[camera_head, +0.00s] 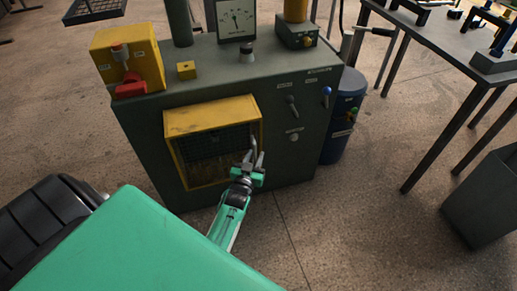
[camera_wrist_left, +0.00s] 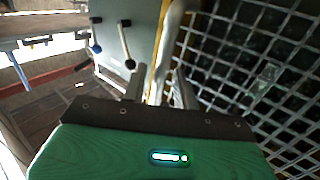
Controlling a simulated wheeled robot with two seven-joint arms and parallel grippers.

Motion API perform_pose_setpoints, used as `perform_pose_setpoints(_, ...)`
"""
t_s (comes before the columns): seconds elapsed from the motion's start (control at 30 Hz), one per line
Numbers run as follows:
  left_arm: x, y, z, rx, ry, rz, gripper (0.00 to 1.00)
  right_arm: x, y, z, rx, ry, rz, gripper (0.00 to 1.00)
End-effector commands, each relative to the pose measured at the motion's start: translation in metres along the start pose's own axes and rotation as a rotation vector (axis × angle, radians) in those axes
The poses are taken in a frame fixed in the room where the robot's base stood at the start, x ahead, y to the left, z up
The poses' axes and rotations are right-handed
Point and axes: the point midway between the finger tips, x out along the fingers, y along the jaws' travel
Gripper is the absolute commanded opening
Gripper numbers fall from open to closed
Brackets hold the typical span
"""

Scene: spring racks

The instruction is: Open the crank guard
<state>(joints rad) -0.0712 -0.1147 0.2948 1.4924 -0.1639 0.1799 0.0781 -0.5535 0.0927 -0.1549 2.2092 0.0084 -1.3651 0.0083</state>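The crank guard is a yellow-framed box with dark wire mesh (camera_head: 212,114) on the front of a dark green machine. The mesh also fills the right side of the left wrist view (camera_wrist_left: 262,65). My left gripper (camera_head: 254,158) is at the guard's lower right edge, fingers pointing up toward the machine. In the left wrist view, its two fingers (camera_wrist_left: 160,88) stand apart, with a pale bar-like handle (camera_wrist_left: 168,45) running between them beside the yellow edge. A gap seems to show around the handle; firm contact cannot be told. My right gripper is not in view.
The machine (camera_head: 285,150) has levers (camera_head: 291,103) right of the guard and a red switch on a yellow box (camera_head: 128,68) on top. A blue drum (camera_head: 343,125) stands at its right. A workbench (camera_head: 440,40) and grey bin (camera_head: 487,195) are farther right. Floor between is clear.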

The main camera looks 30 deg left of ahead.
Motion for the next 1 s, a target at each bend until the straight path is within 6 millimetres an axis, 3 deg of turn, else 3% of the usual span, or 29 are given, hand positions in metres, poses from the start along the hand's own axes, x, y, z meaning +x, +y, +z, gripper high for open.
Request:
perform_pose_setpoints(0.37, 0.0, 0.0, 0.0, 0.0, 0.0, -0.001, 0.29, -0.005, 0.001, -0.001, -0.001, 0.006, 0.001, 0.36)
perform_pose_setpoints(0.53, 0.0, 0.0, 0.0, 0.0, -0.001, -0.001, 0.0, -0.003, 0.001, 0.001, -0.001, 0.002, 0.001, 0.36)
perform_pose_setpoints(0.9, -0.006, -0.001, -0.001, 0.003, -0.002, 0.014, 0.0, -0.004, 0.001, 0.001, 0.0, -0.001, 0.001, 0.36)
perform_pose_setpoints(1.0, -0.015, -0.001, -0.001, 0.005, -0.003, 0.04, 0.0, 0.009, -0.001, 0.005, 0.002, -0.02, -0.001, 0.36)
